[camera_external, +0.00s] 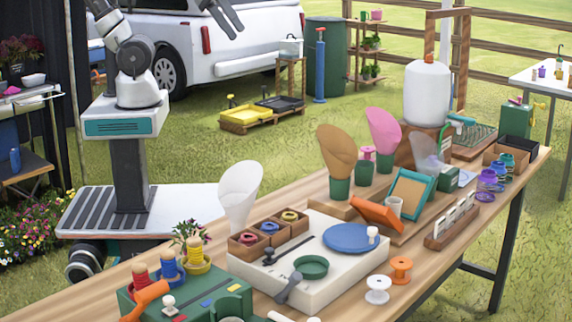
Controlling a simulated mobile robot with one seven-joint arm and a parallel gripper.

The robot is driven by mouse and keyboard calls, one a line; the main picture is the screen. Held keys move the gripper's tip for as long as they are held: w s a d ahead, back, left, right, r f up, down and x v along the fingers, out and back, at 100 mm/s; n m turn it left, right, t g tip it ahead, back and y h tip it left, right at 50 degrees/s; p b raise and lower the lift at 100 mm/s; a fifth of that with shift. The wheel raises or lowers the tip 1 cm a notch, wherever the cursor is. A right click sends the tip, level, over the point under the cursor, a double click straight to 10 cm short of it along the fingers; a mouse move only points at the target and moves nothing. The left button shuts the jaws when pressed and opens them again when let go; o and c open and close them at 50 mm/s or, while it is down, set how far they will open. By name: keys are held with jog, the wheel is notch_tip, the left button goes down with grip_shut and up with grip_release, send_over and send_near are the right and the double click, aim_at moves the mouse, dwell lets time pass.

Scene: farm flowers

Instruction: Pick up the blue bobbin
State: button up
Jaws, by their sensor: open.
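My gripper (226,14) is at the top edge, partly cut off, high above the ground in front of the white vehicle. It looks open and empty, far from the table things. Purple bobbins (487,181) stand beside that last one. I cannot tell which blue one is meant. An orange bobbin (400,270) and a white bobbin (377,290) stand at the front edge.
The long wooden table (455,262) is crowded. A white board (335,285) carries a blue plate (350,238) and a green dish (311,267). Tall scoops, a picture frame (411,193) and a white tank (427,95) stand behind. Some bare wood shows along the front right.

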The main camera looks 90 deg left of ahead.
jog(key=w+d+f+n+h+b, duration=0.1)
jog(key=w+n+h+b, duration=0.1)
jog(key=w+n+b, duration=0.15)
jog(key=m+g, duration=0.7)
jog(key=m, duration=2.1)
send_over(168, 250)
jog(key=a, duration=0.3)
notch_tip(168, 250, down, 27)
jog(key=shift+x, duration=3.2)
jog(key=shift+d, duration=0.1)
